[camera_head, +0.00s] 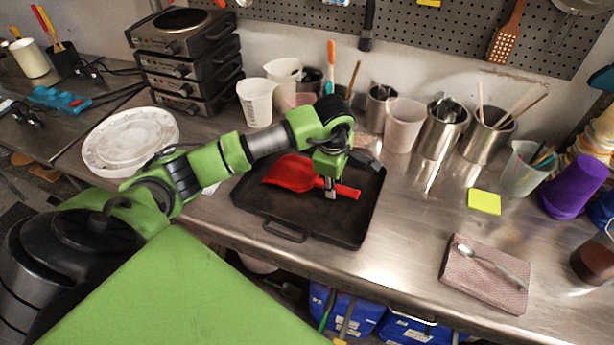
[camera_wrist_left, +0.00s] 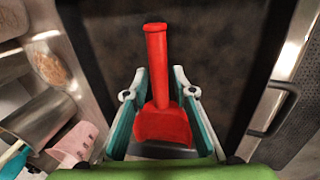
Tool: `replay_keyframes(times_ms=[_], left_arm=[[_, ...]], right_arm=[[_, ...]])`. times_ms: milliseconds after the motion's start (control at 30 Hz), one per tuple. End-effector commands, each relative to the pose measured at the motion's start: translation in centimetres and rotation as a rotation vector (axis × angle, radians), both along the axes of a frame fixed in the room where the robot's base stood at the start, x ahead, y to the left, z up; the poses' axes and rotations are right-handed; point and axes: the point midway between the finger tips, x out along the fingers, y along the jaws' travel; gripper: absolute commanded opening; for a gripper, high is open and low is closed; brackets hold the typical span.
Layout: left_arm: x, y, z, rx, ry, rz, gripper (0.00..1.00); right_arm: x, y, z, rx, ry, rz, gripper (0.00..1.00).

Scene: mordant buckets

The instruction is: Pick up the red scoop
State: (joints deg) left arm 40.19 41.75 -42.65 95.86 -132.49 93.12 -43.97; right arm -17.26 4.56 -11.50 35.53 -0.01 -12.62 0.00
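The red scoop (camera_head: 290,174) lies in a dark, shallow tray (camera_head: 335,232) on the metal bench, its wide pan to the left and its handle to the right. My left gripper (camera_head: 331,190) points down over the scoop where pan and handle meet, hiding part of it. In the left wrist view the scoop (camera_wrist_left: 158,60) runs between the two fingers of my left gripper (camera_wrist_left: 161,74). The fingers stand apart on either side, with a narrow gap to the handle, so the gripper is open. Whether they touch the tray is unclear. My right gripper is not in view.
Behind the tray stand white beakers (camera_head: 256,102), metal pots (camera_head: 442,128) and a pink-white cup (camera_head: 404,124). A white round lid (camera_head: 130,138) is at left. To the right are a yellow pad (camera_head: 484,202) and a folded cloth (camera_head: 470,283) with a spoon. Bench between tray and cloth is clear.

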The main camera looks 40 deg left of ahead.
Motion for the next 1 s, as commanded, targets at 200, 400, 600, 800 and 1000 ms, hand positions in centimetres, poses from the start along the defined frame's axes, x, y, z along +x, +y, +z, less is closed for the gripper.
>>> replay_keyframes(times_ms=[200,400,600,800,1000], left_arm=[[0.4,0.1,-2.1,0.0,0.0,0.001,0.25],[0.5,0.1,-2.3,0.0,-0.001,0.001,0.25],[0.5,0.1,-2.2,0.0,-0.001,0.001,0.0],[0.5,0.1,-2.2,0.0,-0.002,0.001,0.0],[0.6,0.1,-1.8,0.001,-0.005,0.0,0.0]], right_arm=[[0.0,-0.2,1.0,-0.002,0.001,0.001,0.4],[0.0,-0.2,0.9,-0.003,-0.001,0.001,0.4],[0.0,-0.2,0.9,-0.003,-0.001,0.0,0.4],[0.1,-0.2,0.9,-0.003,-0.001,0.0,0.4],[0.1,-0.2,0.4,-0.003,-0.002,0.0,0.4]])
